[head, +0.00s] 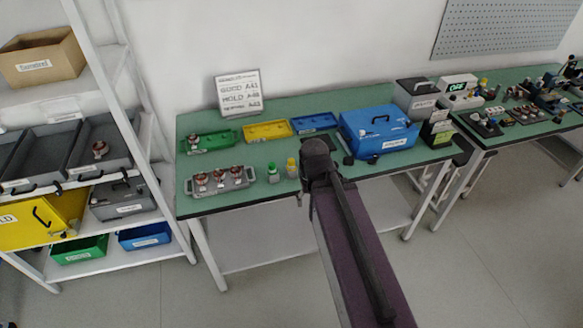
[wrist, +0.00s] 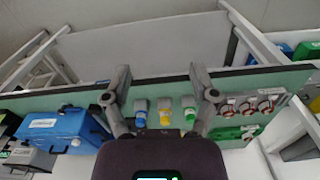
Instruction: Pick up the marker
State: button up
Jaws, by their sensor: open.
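Small bottle-like items with coloured caps stand near the table's front edge, and I cannot tell whether one is the marker. In the head view a green-capped one (head: 273,173) and a yellow-capped one (head: 292,168) show left of my arm. In the wrist view a blue-capped one (wrist: 141,118), the yellow-capped one (wrist: 165,117) and the green-capped one (wrist: 189,114) appear between the fingers. My gripper (wrist: 160,78) is open and empty, with its fingers spread above the table. In the head view my arm hides the gripper's fingers and the blue-capped item.
The green table (head: 270,210) holds a grey tray of copper parts (head: 219,181), a green tray (head: 208,143), a yellow tray (head: 267,131), a blue tray (head: 313,122) and a blue toolbox (head: 378,131). A white sign (head: 238,92) stands behind. A shelf rack (head: 85,110) is at left.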

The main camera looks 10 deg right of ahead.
jog(key=shift+o, duration=0.5)
jog(key=r+m+p, duration=0.2)
jog(key=m, duration=0.4)
send_over(291, 160)
jog(key=shift+w+f, duration=0.2)
jog(key=shift+w, duration=0.1)
jog(key=shift+f+b, duration=0.15)
jog(key=shift+b, duration=0.2)
notch_tip(291, 160, down, 8)
jog(key=b, duration=0.8)
jog(key=shift+f, duration=0.2)
jog(key=shift+s, duration=0.1)
jog(key=f+b, duration=0.3)
jog(key=shift+s+d+f+b, duration=0.1)
jog(key=shift+s+f+b, duration=0.15)
jog(key=shift+b, duration=0.15)
jog(key=shift+f+b, duration=0.85)
jog(key=shift+b, duration=0.05)
jog(key=shift+c, duration=0.2)
